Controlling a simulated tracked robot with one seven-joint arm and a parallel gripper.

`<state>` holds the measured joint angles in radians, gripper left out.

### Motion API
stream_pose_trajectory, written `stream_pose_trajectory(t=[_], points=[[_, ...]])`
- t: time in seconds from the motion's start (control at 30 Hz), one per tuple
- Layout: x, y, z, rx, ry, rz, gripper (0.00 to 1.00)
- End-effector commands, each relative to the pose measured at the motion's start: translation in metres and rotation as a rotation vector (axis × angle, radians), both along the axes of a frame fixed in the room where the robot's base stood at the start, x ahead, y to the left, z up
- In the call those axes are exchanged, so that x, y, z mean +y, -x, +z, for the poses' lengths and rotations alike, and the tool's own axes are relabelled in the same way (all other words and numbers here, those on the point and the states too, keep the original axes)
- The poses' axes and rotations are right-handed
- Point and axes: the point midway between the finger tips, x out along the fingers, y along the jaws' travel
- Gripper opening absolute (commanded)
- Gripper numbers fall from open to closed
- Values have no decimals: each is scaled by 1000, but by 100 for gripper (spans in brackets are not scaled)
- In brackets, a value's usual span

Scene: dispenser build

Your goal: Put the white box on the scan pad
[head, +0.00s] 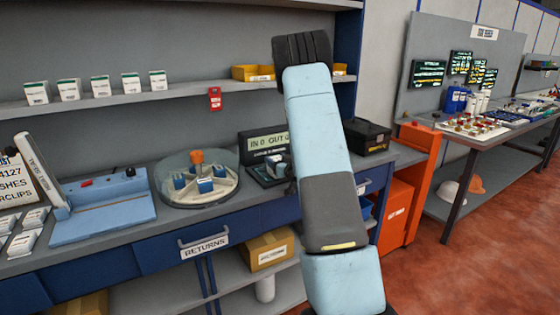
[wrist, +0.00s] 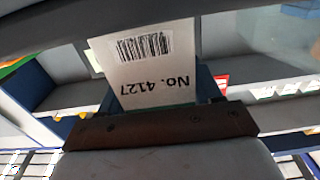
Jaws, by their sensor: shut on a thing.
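The white box (wrist: 150,62) fills the middle of the wrist view, with a barcode and "No. 4127" reading upside down. My gripper (wrist: 158,92) is shut on it, one finger at each side. In the head view my arm hides most of the gripper. A dark low unit, seemingly the scan pad (head: 257,175), lies on the counter in front of a lit display (head: 267,143). A small pale and dark shape shows over it beside my arm; I cannot tell whether this is the box, or whether anything touches the pad.
A round carousel (head: 178,195) with a clear cover stands left of the pad. A blue sealer (head: 105,208) is farther left. Several white boxes (head: 98,87) stand on the shelf above. A black case (head: 367,137) sits right of my arm.

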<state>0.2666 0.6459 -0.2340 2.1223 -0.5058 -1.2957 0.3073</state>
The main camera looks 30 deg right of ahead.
Motion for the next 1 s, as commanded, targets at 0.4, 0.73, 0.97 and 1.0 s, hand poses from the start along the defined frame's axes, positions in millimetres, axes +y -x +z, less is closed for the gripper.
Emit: stream_pose_trajectory(t=[0.4,0.73,0.97,1.0], points=[[-1,0,-1,0,0,-1,89],[-2,9,0,1,-1,-3,89],[-4,50,1,1,-2,-5,89],[-5,58,0,2,-1,-6,89]])
